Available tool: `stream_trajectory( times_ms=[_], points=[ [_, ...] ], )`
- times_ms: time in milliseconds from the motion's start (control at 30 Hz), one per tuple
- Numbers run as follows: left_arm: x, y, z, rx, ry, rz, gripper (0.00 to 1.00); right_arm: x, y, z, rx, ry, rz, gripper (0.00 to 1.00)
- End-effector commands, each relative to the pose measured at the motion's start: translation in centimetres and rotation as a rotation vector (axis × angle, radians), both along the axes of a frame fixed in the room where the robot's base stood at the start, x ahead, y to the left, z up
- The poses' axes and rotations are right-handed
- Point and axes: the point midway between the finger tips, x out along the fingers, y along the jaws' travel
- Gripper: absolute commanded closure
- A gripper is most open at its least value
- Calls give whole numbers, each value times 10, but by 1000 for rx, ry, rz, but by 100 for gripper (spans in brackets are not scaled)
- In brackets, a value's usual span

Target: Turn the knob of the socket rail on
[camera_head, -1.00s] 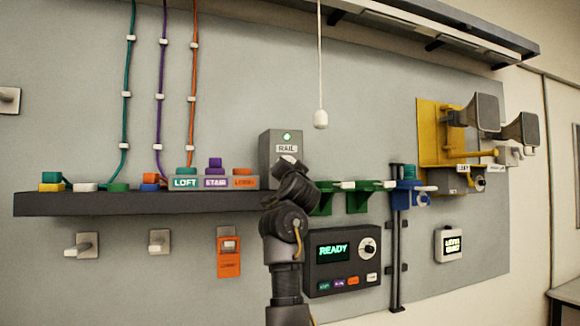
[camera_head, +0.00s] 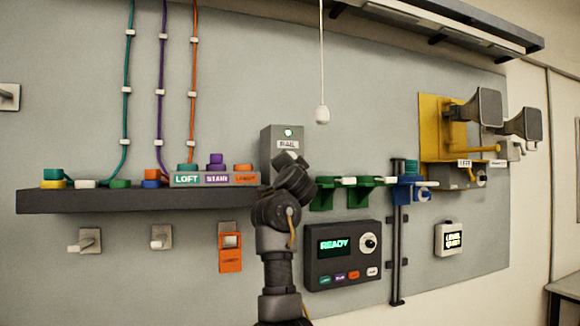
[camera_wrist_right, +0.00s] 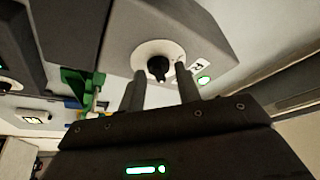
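The socket rail's grey box (camera_head: 268,146), labelled RAIL with a lit green lamp, is on the wall at the middle of the head view. In the right wrist view the box (camera_wrist_right: 205,32) shows its dark knob (camera_wrist_right: 158,67) on a pale round disc, with the green lamp beside it. My right gripper (camera_wrist_right: 160,78) is open, its two fingers on either side of the knob. I cannot tell whether they touch it. In the head view my right arm comes up from below, and its gripper (camera_head: 288,157) covers the knob. My left gripper is not in view.
A dark shelf (camera_head: 140,200) with coloured blocks and LOFT and STAIR labels runs left of the arm. Green brackets (camera_head: 357,192) and a READY panel (camera_head: 325,272) are close on the right. A pull cord (camera_head: 322,114) hangs above right of the box.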

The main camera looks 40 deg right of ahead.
Motion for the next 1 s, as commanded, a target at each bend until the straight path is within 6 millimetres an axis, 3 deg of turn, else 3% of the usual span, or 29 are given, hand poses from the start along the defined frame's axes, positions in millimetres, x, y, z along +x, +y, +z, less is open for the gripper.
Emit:
stream_trajectory(
  times_ms=[100, 467, 733, 1000],
  points=[
    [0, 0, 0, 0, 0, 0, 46, 0, 0, 0, -1, 1, 0, 53],
    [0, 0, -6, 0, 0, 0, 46, -5, 4, -4, 1, -1, -1, 53],
    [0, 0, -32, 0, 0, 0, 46, -44, 32, -20, -1, -4, 2, 53],
    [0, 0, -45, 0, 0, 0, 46, -75, 54, -27, -1, -2, 1, 53]
  ],
)
